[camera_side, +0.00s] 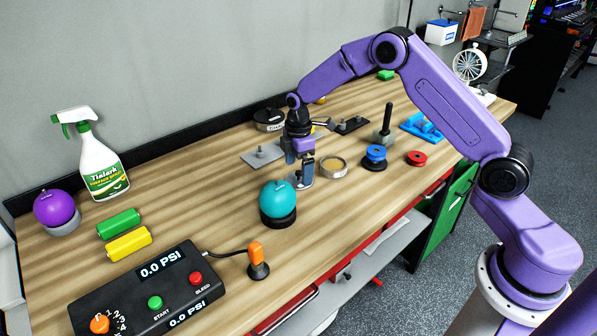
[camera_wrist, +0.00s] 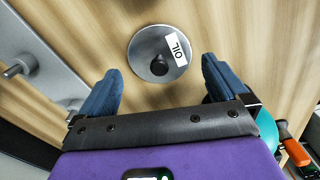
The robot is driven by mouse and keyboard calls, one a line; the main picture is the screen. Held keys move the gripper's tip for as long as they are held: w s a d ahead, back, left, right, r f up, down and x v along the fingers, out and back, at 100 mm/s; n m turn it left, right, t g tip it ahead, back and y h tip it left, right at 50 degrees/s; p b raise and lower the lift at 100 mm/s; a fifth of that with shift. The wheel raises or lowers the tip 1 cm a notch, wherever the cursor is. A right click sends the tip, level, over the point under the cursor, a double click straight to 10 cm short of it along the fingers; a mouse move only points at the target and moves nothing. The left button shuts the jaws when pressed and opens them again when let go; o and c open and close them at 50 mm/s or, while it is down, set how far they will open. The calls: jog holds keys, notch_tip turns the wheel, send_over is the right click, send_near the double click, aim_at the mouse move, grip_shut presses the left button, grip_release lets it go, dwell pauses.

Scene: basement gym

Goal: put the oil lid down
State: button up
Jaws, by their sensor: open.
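The oil lid (camera_wrist: 150,45) is a round grey metal disc with a dark knob and a white "OIL" label. In the wrist view it lies knob up on the wood, ahead of and between my fingertips, with a gap to each finger. My gripper (camera_wrist: 160,80) is open, its two blue fingers spread and nothing between them. In the side view my gripper (camera_side: 302,172) points down, low over the middle of the workbench. I cannot make out the lid for certain in the side view; my gripper may hide it.
A teal ball (camera_side: 278,197) on a dark base stands close in front of my gripper. A grey plate with a peg (camera_side: 262,155) lies to its left, a round tin (camera_side: 334,168) to its right. A dark round can (camera_side: 268,119) stands behind. The bench (camera_side: 215,215) has bare wood at front left.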

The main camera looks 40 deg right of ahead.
aim_at(299, 172)
notch_tip(299, 172, up, 10)
jog(key=s+a+r, duration=0.4)
jog(key=s+a, duration=0.2)
jog(key=s, duration=0.3)
jog(key=s+a+r+m, duration=0.1)
jog(key=s+a+r, duration=0.15)
jog(key=s, duration=0.95)
jog(key=s+d, duration=0.2)
jog(key=s, duration=0.8)
jog(key=s+d+f+m, duration=0.1)
jog(key=s+d, duration=0.2)
jog(key=s, duration=0.6)
jog(key=shift+s+d, duration=0.2)
jog(key=shift+s, duration=0.2)
